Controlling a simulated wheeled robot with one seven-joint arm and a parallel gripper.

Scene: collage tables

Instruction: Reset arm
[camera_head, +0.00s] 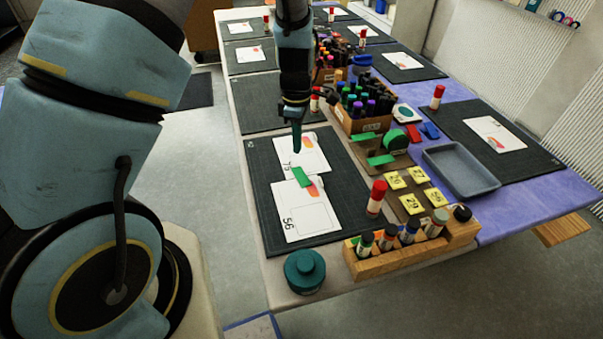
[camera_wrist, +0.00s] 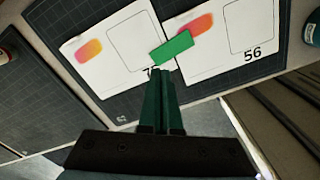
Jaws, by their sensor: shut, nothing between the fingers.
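My gripper (camera_head: 297,150) is shut and empty, pointing down above the near dark mat (camera_head: 262,190). In the wrist view its closed fingers (camera_wrist: 161,75) end just short of a green strip (camera_wrist: 172,48). The green strip also shows in the head view (camera_head: 301,177), lying where two white cards meet. One card (camera_head: 305,220) is marked 56; the other card (camera_head: 309,146) lies behind it, its number partly hidden by my fingers in the wrist view. Each card has an orange-pink patch and an outlined box.
A wooden rack (camera_head: 377,268) with several bottles, a red-capped glue stick (camera_head: 376,198) and a teal round jar (camera_head: 304,271) stand at the near edge. A blue-grey tray (camera_head: 460,170) and a marker box (camera_head: 361,121) lie to the right. More mats and cards lie beyond.

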